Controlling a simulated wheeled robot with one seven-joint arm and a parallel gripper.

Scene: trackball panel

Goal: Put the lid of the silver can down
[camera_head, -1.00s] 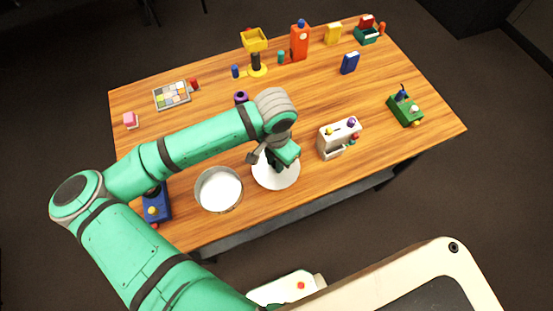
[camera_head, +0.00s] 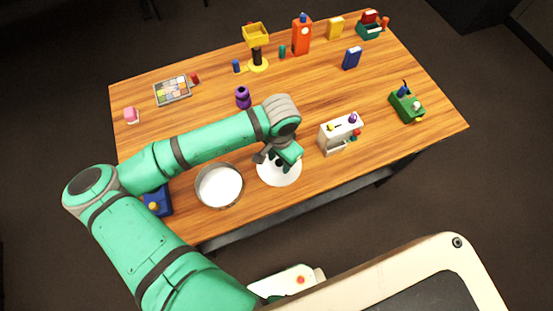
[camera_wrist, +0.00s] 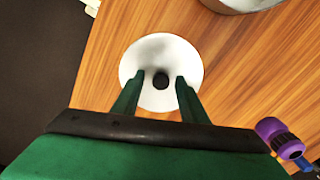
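The lid (camera_head: 285,178) is a white disc with a dark knob. It lies on the wooden table just right of the open silver can (camera_head: 219,204). In the wrist view the whole lid (camera_wrist: 160,48) shows, with its knob (camera_wrist: 161,82) between and slightly past my fingertips. My gripper (camera_head: 280,163) is above the lid. In the wrist view my gripper (camera_wrist: 158,79) is open, with a gap between each finger and the knob. The can's edge (camera_wrist: 240,8) shows at the top of the wrist view.
A white box-like panel (camera_head: 335,139) stands right of the lid. A purple object (camera_head: 243,97) stands behind my arm, and a blue box (camera_head: 158,204) is left of the can. The table's front edge is close to the lid. Free wood lies behind the panel.

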